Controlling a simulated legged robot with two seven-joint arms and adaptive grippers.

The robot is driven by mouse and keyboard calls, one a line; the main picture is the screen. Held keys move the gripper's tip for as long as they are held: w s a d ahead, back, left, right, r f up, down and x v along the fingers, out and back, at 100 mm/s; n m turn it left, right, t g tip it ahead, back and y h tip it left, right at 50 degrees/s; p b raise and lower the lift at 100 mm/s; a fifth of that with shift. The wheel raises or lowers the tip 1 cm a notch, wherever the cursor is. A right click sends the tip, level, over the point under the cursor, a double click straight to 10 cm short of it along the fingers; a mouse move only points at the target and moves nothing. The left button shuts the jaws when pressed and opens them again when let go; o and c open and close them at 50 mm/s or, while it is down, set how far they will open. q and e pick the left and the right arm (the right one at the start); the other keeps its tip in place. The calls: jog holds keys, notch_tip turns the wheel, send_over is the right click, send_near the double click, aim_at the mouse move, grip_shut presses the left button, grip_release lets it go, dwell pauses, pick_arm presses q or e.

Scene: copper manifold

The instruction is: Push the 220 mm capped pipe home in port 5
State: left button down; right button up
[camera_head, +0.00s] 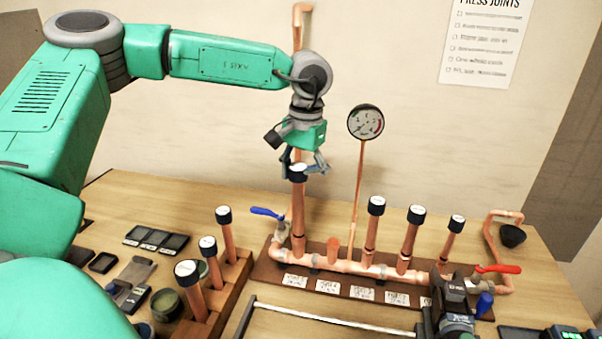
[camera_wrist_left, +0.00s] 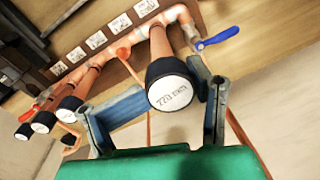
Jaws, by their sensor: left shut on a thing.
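The capped copper pipe (camera_head: 298,215) stands upright at the leftmost port of the copper manifold (camera_head: 345,266). Its black cap has a white top reading "220 mm" in the left wrist view (camera_wrist_left: 170,92). My left gripper (camera_head: 303,168) is shut on this pipe at its cap, from above, with one finger on each side. The pipe's lower end meets the port; how deep it sits I cannot tell. The port labels (camera_head: 295,282) are too small to read. My right gripper is not in view.
A gauge (camera_head: 365,122) rises behind. A blue-handled valve (camera_head: 268,213) is close left. A wooden rack (camera_head: 215,300) holds more capped pipes. A black tool (camera_head: 455,305) stands at front right.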

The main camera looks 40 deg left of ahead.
pick_arm(q)
jog(key=shift+f, duration=0.4)
dwell(0.8)
jog(key=shift+c, duration=1.3)
grip_release()
jog(key=shift+f, duration=0.1)
jog(key=shift+c, duration=0.7)
jog(key=o, duration=0.4)
jog(key=shift+r, duration=3.6)
jog(key=shift+f, duration=0.1)
